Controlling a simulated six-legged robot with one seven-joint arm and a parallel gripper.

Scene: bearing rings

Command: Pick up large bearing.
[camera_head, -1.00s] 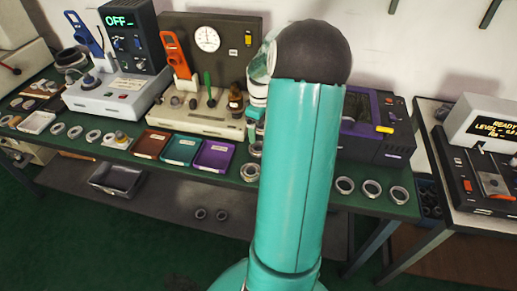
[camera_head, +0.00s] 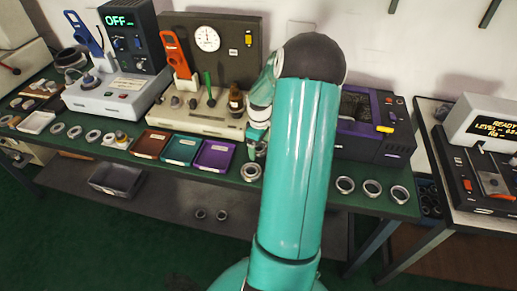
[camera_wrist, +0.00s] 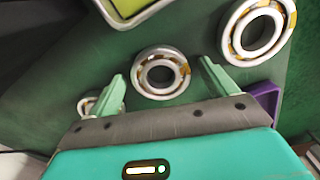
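In the wrist view my gripper (camera_wrist: 163,69) is open, its two pale green fingers spread with nothing held. A metal bearing ring (camera_wrist: 160,94) with an orange-brown inner race lies ahead, between the finger lines. A bearing that looks bigger (camera_wrist: 236,42) lies at the upper right, outside the right finger. A smaller-looking ring (camera_wrist: 86,106) is partly hidden by the left finger. I cannot tell from size alone which one is the large bearing. In the head view my gripper (camera_head: 257,142) hangs low over the bench, near a ring (camera_head: 250,179) at the front edge.
Brown, teal (camera_head: 181,150) and purple (camera_head: 214,156) trays sit left of my gripper. Several rings line the bench's front edge, including three at the right (camera_head: 372,196). A gauge station (camera_head: 207,40) and a purple-sided machine (camera_head: 375,140) stand behind. A grey bin (camera_head: 116,180) is below.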

